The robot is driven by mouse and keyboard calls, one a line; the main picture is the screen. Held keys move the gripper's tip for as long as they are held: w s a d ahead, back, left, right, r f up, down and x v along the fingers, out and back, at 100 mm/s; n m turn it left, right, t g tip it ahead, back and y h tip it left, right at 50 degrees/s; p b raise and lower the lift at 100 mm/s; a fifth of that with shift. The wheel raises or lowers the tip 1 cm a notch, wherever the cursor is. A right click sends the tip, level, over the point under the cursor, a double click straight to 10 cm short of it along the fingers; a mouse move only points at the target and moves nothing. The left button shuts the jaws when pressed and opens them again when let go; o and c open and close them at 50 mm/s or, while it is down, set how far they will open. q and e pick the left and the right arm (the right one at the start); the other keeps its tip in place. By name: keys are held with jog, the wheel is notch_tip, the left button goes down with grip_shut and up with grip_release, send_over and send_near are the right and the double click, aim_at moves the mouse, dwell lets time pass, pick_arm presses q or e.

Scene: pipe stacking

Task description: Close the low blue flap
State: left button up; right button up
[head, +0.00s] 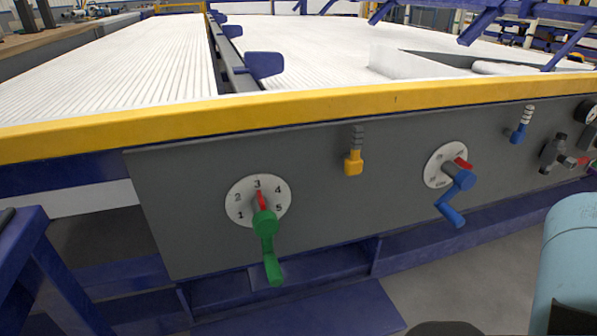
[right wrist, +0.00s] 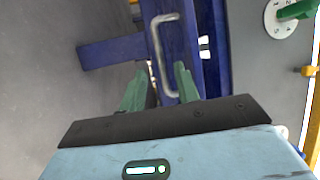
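The low blue flap (head: 310,312) shows at the bottom of the head view, under the grey panel, sticking out toward me. In the right wrist view a blue face (right wrist: 186,40), which looks like this flap, carries a bent metal handle (right wrist: 156,42). My right gripper (right wrist: 160,78) has green fingers, spread apart. The near end of the handle shows between the fingertips; I cannot tell whether they touch it. In the head view only my light blue right arm shows at the right edge. My left gripper is not in view.
Above the flap, the grey panel (head: 340,205) carries a green crank (head: 268,240), a blue crank (head: 456,190) and a yellow lever (head: 353,163). A yellow rail (head: 300,104) runs along the table edge. A blue frame (head: 40,260) stands at left. Grey floor is clear at lower right.

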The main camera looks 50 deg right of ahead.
aim_at(299, 335)
jog(key=b+x, duration=0.1)
jog(key=x, duration=0.6)
jog(key=shift+w+r, duration=0.1)
jog(key=shift+w, duration=0.2)
grip_shut()
